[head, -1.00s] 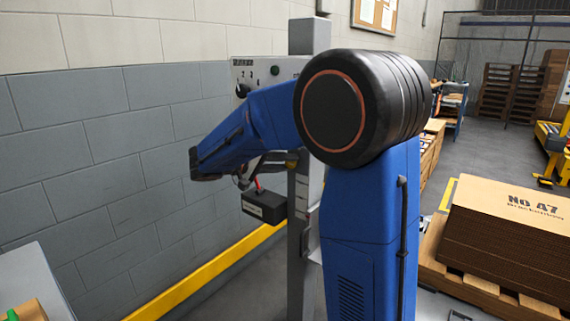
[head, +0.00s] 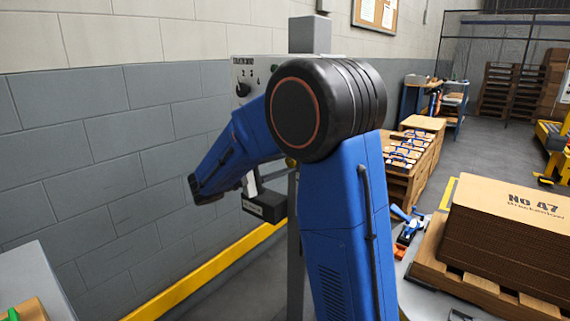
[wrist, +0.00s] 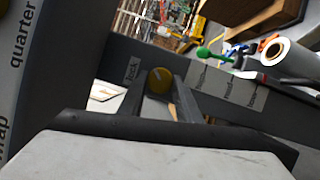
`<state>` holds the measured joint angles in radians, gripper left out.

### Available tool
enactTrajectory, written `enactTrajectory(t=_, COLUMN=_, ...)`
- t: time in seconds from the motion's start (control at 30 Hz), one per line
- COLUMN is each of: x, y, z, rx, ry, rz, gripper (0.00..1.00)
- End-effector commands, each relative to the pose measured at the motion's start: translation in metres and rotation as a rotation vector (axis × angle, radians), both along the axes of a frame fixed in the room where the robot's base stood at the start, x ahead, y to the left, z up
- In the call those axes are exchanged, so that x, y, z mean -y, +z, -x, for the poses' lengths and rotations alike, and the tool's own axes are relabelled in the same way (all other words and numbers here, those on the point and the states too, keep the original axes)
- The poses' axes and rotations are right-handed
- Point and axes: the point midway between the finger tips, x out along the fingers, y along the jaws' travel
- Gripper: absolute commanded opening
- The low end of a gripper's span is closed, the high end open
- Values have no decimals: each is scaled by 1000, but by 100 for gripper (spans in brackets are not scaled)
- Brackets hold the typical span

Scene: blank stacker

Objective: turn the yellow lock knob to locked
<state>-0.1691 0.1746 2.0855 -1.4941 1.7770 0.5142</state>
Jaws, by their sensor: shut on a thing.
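The yellow lock knob (wrist: 160,81) is in the middle of the wrist view, with a pale mark on its face. A small label reading "lock" (wrist: 132,70) is just left of it on the dark panel. My gripper (wrist: 163,86) is shut on the knob, one finger on each side. Which way the knob's mark is set is hard to tell. In the head view my blue arm hides most of the station and the gripper; a small yellowish spot beside the post may be the knob.
In the head view, a grey post (head: 309,36) carries a panel with a black dial (head: 242,89) and a dark box (head: 264,206). A brick wall and yellow rail (head: 205,272) are close on the left. Stacked cardboard (head: 510,235) is at right. A green-balled lever (wrist: 204,53) shows in the wrist view.

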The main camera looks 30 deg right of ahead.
Motion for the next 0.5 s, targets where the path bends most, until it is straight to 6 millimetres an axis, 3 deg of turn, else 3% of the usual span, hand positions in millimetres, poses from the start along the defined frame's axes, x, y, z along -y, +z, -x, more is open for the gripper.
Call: enactTrajectory(t=0.5, x=1, y=-5, z=2, rx=-453, ry=1, rz=164, gripper=8)
